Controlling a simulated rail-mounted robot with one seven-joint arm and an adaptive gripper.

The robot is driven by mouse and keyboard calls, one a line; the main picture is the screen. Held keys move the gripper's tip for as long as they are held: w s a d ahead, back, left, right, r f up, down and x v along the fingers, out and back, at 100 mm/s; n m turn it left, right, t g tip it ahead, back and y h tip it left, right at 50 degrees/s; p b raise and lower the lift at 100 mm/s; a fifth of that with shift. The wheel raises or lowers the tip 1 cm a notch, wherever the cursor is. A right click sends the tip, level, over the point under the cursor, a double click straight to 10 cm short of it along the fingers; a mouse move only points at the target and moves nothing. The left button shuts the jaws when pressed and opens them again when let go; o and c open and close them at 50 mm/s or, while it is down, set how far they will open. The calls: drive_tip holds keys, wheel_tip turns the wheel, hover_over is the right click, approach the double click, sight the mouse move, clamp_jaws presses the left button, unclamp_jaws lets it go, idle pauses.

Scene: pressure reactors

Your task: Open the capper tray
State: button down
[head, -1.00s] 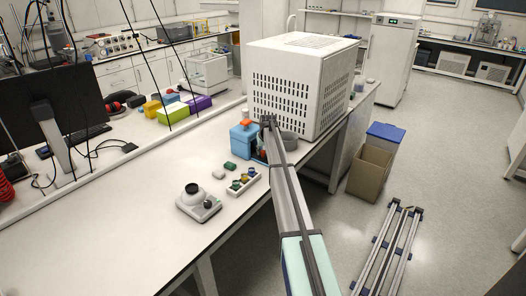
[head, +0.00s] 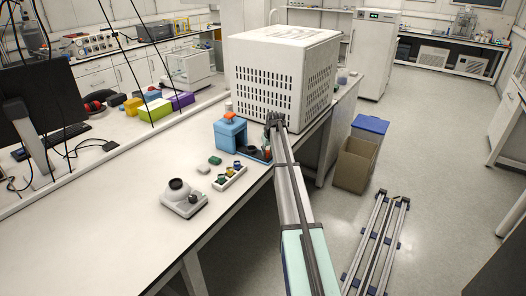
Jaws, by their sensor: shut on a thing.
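The capper (head: 230,133) is a blue box-shaped device with an orange top, standing on the bench in front of the large white vented box. Its low blue tray (head: 256,155) shows at its right side, towards the bench's front edge, with small dark items on or beside it. My gripper (head: 267,146) is at the end of my arm, down at the right end of the tray. It is shut on the tray, as far as I can tell. The fingertips are small and partly hidden, so the exact contact is unclear.
The large white vented box (head: 283,75) stands close behind my wrist. A white rack with coloured caps (head: 230,177), a green block (head: 215,160) and a white scale-like device (head: 184,198) stand on the bench.

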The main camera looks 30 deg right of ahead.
drive_tip(key=c, duration=0.9)
unclamp_jaws()
drive_tip(key=shift+o, duration=0.2)
drive_tip(key=v, duration=1.2)
drive_tip(key=shift+w, duration=0.1)
